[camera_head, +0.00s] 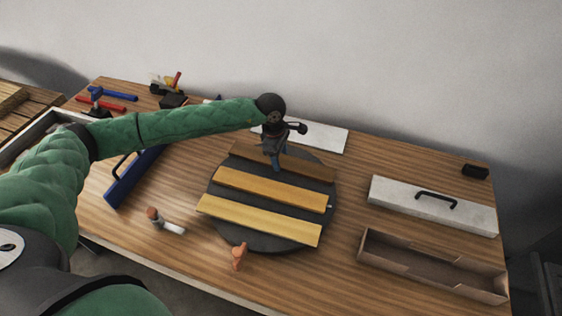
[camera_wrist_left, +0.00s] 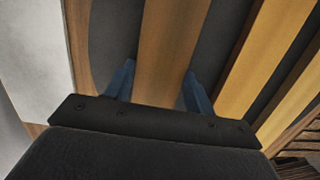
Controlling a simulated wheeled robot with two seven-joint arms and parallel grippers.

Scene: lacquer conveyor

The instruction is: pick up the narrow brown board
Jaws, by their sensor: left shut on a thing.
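The narrow brown board (camera_head: 312,169) lies along the far side of the round dark disc (camera_head: 270,244) on the table. My left gripper (camera_head: 277,166) comes down on it from above, near its middle. In the left wrist view the brown board (camera_wrist_left: 168,50) runs between the two blue fingers of my left gripper (camera_wrist_left: 158,88), one on each side, and they are shut on it. I cannot tell any gap between board and disc. My right gripper is not in view.
Two yellower boards, a middle one (camera_head: 270,189) and a near one (camera_head: 258,221), lie on the disc. An open brown box (camera_head: 376,262) and a white lid with a black handle (camera_head: 400,199) are at right. A blue piece (camera_head: 128,182) and tools (camera_head: 112,93) are at left.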

